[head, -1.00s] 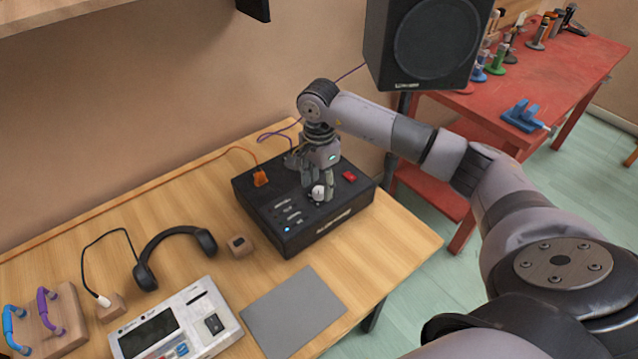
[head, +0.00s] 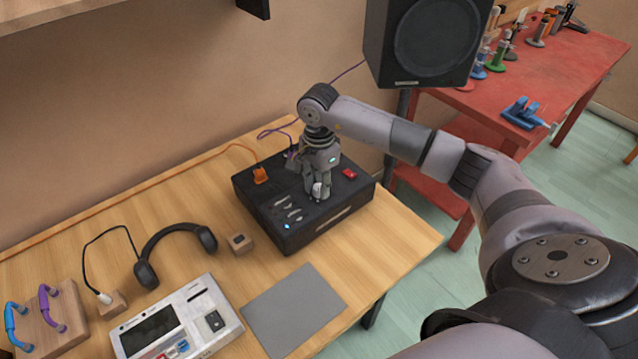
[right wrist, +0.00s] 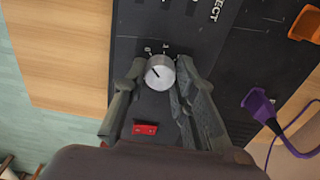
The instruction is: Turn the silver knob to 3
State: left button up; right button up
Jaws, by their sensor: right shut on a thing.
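The silver knob (right wrist: 160,73) is on top of the black box (head: 345,222), near its right part. In the right wrist view it is round, with a dark pointer line slanting toward the upper left and white marks beside it that are too small to read surely. My right gripper (right wrist: 160,78) points down at the box with its fingers on either side of the knob, shut on it. In the head view the gripper (head: 318,192) hides most of the knob. My left gripper is not in view.
A red switch (head: 350,173), an orange plug (head: 260,175) and a purple plug (right wrist: 258,104) are on the box near my gripper. A speaker (head: 425,40) stands behind. A grey mat (head: 292,312), headphones (head: 170,250) and a white device (head: 175,325) lie on the table.

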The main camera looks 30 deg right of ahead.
grip_shut()
